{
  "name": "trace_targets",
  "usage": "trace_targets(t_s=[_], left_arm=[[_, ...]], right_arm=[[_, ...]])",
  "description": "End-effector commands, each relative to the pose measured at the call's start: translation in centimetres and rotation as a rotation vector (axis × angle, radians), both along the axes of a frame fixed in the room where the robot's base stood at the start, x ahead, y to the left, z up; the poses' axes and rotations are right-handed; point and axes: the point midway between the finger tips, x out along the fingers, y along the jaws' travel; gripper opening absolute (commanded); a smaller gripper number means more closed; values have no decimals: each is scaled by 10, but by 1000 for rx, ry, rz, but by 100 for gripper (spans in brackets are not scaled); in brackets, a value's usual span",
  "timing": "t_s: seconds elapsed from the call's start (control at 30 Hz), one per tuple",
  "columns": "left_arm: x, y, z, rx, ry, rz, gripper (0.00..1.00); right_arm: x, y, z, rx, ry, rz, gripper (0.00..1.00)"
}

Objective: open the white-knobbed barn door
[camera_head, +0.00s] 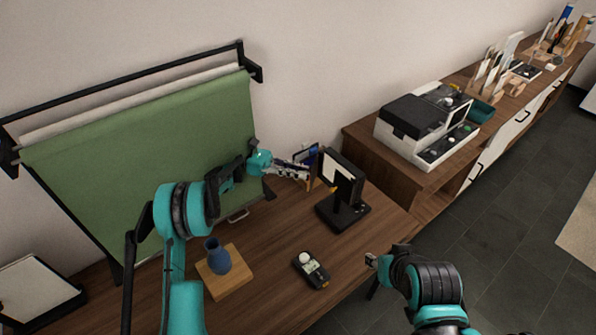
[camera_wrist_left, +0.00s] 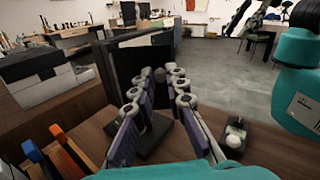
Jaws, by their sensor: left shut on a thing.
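A small black lamp (camera_head: 349,212) with flat barn-door panels stands on the wooden table (camera_head: 280,245). One panel shows a pale face (camera_head: 338,170) in the head view. My left gripper (camera_head: 308,172) reaches the lamp's left side. In the left wrist view its fingers (camera_wrist_left: 160,73) are closed around a small pale knob (camera_wrist_left: 160,76) in front of the black panel (camera_wrist_left: 137,62). The fingers partly hide the knob and panel. My right gripper (camera_head: 371,259) is near the table's front right edge, away from the lamp; its finger opening is unclear.
A light meter (camera_head: 311,270) lies in front of the lamp. A blue vase (camera_head: 216,256) stands on a wooden block (camera_head: 229,278). A green backdrop (camera_head: 150,160) stands behind. A white-and-black machine (camera_head: 425,125) sits on the sideboard at right.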

Motion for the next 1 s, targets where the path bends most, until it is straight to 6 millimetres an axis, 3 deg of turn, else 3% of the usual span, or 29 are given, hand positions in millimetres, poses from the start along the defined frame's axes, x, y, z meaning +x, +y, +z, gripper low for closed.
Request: trace_targets(t_s=[0.17, 0.2, 0.27, 0.67, 1.0], left_arm=[[0, -1, 0, 0, 0, -1, 0], [0, -1, 0, 0, 0, -1, 23], [0, -1, 0, 0, 0, -1, 34], [0, 0, 9, 0, 0, 0, 34], [0, -1, 74, 0, 0, -1, 34]], right_arm=[[0, 0, 0, 0, 0, 0, 40], [0, 0, 0, 0, 0, 0, 40], [0, 0, 0, 0, 0, 0, 40], [0, 0, 0, 0, 0, 0, 40], [0, 0, 0, 0, 0, 0, 40]])
